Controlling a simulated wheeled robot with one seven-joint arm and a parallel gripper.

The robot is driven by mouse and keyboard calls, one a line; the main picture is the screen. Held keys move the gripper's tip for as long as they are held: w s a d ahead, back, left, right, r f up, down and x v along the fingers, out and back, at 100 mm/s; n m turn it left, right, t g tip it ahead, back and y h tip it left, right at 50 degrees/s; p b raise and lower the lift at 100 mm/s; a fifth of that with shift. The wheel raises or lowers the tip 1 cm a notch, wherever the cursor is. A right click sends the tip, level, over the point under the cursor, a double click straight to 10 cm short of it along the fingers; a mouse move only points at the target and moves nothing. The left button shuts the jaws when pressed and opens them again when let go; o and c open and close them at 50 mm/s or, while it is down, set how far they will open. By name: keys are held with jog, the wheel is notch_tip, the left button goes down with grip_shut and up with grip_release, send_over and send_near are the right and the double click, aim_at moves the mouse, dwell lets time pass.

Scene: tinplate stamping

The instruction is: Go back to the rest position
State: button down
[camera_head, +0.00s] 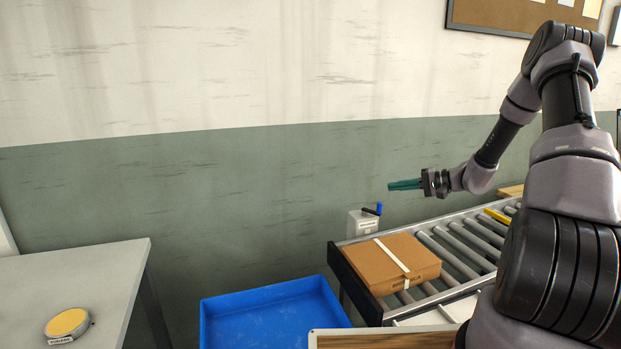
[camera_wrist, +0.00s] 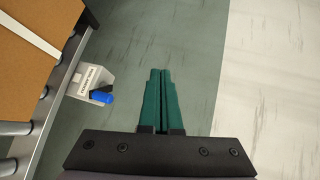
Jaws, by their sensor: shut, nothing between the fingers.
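My gripper (camera_head: 390,186) is shut and empty, with its green fingers pressed together. In the head view it points left, held in the air above the roller conveyor's far side, in front of the green part of the wall. In the wrist view the gripper (camera_wrist: 161,72) shows its two fingers side by side with only a thin line between them. My arm reaches in from the right of the head view.
A cardboard box (camera_head: 402,262) with a white strap lies on the roller conveyor (camera_head: 455,247). A blue bin (camera_head: 270,318) is left of the conveyor. A grey table (camera_head: 100,275) bears a yellow-topped round object (camera_head: 68,323).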

jog(key=s+a+r+n+g+h, duration=0.1)
jog(key=s+a+r+g+h, duration=0.15)
jog(key=s+r, duration=0.65)
jog(key=s+a+r+n+g+h, duration=0.1)
jog(key=s+a+r+h, duration=0.3)
jog(key=s+r, duration=0.5)
jog(key=s+d+r+t+h, duration=0.1)
jog(key=s+r+t+h, duration=0.1)
jog(key=s+r, duration=0.3)
jog(key=s+d+r+m+t+h, duration=0.1)
jog(key=s+r, duration=0.4)
jog(key=s, duration=0.7)
jog(key=shift+d+m+t+h, duration=0.35)
jog(key=shift+t+h, duration=0.5)
jog(key=shift+h, duration=0.2)
jog(key=shift+s, duration=0.1)
